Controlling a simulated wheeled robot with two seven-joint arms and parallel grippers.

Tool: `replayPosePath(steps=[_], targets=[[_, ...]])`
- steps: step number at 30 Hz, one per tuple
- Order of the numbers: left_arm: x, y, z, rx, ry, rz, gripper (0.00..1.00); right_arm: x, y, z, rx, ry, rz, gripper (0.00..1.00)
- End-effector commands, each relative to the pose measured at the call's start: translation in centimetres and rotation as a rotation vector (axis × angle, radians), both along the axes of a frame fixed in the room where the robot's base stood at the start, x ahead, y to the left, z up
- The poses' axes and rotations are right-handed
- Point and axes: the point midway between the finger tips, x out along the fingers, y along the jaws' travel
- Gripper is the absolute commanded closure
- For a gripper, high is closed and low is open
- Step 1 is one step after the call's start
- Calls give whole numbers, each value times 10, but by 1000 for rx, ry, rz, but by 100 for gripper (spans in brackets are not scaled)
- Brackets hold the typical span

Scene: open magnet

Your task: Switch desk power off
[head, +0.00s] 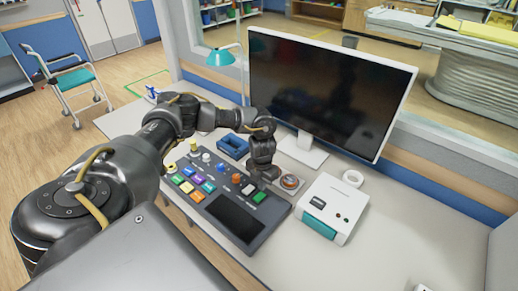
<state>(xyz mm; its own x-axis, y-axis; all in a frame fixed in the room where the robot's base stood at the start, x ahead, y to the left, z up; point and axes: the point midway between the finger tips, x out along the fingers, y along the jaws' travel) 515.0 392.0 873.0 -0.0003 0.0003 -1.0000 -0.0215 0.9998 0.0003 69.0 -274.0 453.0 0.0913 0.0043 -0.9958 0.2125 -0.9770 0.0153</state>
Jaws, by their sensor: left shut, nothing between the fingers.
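A dark control panel (236,228) lies on the desk with several coloured buttons, a black screen, a green button (260,196) and a white and an orange-red piece at its back right. A round orange-red knob or button (290,182) on a dark base sits just right of the panel. My left gripper (266,178) points down over the panel's back right part, close to the green button and left of the round one. It is shut and holds nothing. Whether it touches a control cannot be told. Which control is the desk power switch is unclear. My right gripper is out of view.
A monitor (325,95) stands behind the panel. A white box with a teal front (334,208) stands to the right, with a tape roll (352,178) behind it. The desk's right part is mostly clear.

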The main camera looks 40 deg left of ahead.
Motion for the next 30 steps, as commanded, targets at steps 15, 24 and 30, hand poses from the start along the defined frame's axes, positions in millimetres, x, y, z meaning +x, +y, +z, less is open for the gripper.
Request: replayPosePath(steps=[15,24,30], targets=[[0,0,38,0,0,0,100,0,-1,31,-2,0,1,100],[0,0,37,0,0,0,100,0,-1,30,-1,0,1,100],[0,0,37,0,0,0,100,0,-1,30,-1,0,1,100]])
